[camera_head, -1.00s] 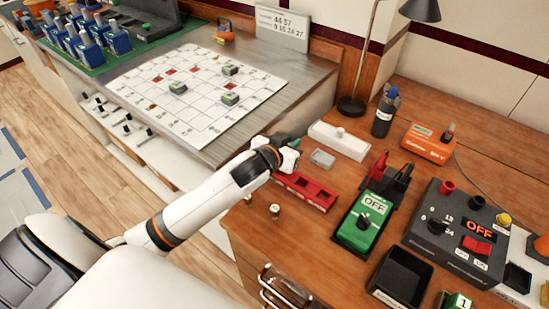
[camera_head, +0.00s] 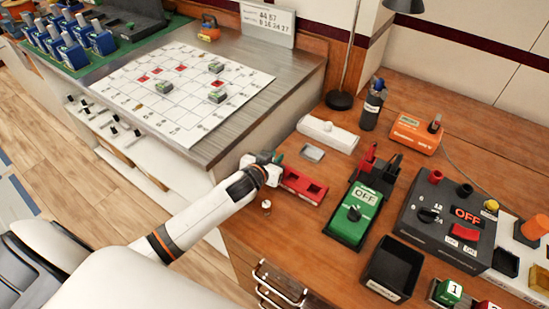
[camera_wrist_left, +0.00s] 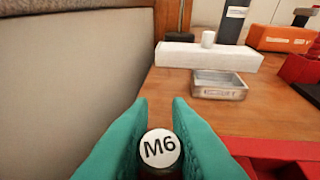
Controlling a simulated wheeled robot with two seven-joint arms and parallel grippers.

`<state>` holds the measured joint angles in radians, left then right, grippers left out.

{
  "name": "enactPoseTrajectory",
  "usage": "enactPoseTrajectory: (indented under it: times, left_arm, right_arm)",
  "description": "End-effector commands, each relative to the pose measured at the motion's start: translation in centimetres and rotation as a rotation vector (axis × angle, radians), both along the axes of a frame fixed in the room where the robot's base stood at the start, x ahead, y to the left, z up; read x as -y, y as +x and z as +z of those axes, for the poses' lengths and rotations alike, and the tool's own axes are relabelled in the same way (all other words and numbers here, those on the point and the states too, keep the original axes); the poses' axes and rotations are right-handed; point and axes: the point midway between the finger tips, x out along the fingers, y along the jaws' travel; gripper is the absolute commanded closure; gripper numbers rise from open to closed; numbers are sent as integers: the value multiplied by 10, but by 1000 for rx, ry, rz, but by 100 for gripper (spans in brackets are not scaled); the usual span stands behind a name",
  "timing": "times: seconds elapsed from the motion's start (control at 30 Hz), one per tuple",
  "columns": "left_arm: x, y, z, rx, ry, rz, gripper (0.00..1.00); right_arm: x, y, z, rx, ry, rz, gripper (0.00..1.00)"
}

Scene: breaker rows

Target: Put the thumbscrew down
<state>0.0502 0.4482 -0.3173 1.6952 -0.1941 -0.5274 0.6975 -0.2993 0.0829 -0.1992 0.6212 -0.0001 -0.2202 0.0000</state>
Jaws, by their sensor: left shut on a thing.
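My left gripper (camera_head: 277,158) is over the left edge of the wooden bench, beside the far left end of the red block (camera_head: 316,192). In the left wrist view its two teal fingers (camera_wrist_left: 160,140) are closed on a thumbscrew with a white round top marked M6 (camera_wrist_left: 160,147). The lower part of this thumbscrew is hidden, and I cannot tell whether it touches anything below. Another small thumbscrew (camera_head: 266,207) stands on the bench near its left edge, in front of my forearm. My right gripper is not in view.
A shallow metal dish (camera_head: 312,152) and a white block with a peg (camera_head: 328,134) lie behind the red block.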

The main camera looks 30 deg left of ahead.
Motion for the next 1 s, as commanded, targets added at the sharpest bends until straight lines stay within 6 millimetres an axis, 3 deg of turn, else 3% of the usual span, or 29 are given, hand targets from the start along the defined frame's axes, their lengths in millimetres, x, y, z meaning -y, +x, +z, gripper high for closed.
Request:
enactPoseTrajectory:
  times: [0.2,0.23,0.37,0.67,0.87,1.0]
  left_arm:
    - [0,0,-3,0,0,0,100]
    - [0,0,-3,0,1,0,80]
    - [0,0,-2,0,1,1,61]
    - [-1,0,2,-1,1,1,61]
    - [0,-27,11,-1,1,-1,61]
    - [-1,-55,22,-2,0,0,61]
  right_arm:
    - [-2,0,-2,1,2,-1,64]
    - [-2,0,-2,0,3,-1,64]
    - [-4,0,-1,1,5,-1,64]
    - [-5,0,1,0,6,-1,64]
    - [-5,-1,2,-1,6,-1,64]
    - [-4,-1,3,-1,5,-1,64]
